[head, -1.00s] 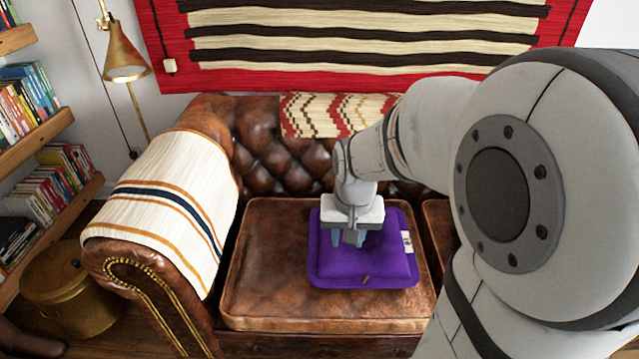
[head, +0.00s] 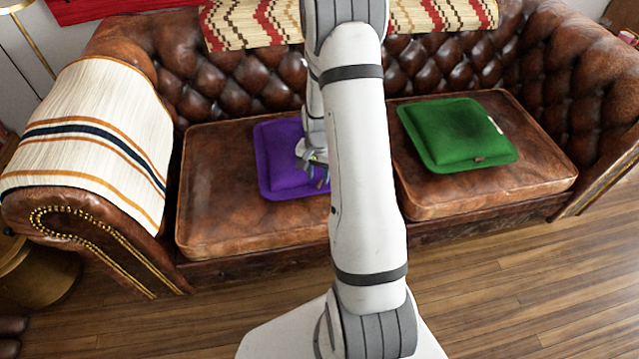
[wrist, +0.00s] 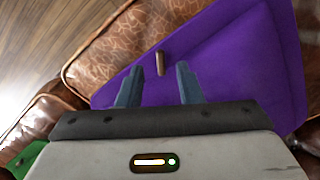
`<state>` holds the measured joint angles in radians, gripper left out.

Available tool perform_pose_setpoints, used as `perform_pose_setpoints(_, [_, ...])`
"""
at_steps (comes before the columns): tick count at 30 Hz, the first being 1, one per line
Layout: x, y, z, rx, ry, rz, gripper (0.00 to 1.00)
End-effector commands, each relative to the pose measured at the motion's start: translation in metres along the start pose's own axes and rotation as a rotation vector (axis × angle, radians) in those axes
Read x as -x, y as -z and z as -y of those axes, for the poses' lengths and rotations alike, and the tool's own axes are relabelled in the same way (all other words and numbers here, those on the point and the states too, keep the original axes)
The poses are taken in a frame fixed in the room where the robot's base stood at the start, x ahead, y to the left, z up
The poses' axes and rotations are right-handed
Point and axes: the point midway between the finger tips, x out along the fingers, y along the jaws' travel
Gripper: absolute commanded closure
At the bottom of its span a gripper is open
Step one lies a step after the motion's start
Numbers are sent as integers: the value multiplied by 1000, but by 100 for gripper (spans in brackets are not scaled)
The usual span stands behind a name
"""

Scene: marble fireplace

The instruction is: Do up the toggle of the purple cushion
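The purple cushion (head: 278,176) lies flat on the left seat of the sofa, its right part hidden by my arm in the head view. It also fills much of the wrist view (wrist: 225,65). Its toggle (wrist: 159,65), a small brown peg, lies near the cushion's edge; I cannot tell whether a loop is around it. My gripper (wrist: 160,70) is open and empty, with its two blue-grey fingers apart. In the wrist view the toggle appears between the fingertips, with no finger touching it. In the head view my gripper (head: 320,168) is over the cushion's right part.
A green cushion (head: 455,130) with a brown toggle and a white tag lies on the right seat. The brown leather sofa (head: 215,215) has a striped throw (head: 90,130) over its left arm. The wooden floor (head: 510,280) in front at right is clear.

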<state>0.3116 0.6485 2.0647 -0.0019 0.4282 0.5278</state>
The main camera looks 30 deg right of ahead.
Motion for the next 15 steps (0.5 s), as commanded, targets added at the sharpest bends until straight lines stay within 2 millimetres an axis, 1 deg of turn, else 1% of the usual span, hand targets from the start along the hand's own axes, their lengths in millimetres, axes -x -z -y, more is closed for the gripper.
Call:
perform_pose_setpoints(1, [-12, -1, 0, 0, -2, 3, 67])
perform_pose_setpoints(6, [-34, 0, 0, 0, -2, 1, 67])
perform_pose_setpoints(10, [-42, 0, 0, 0, -1, 0, 67])
perform_pose_setpoints(15, [-43, 0, 0, 0, -1, -1, 67])
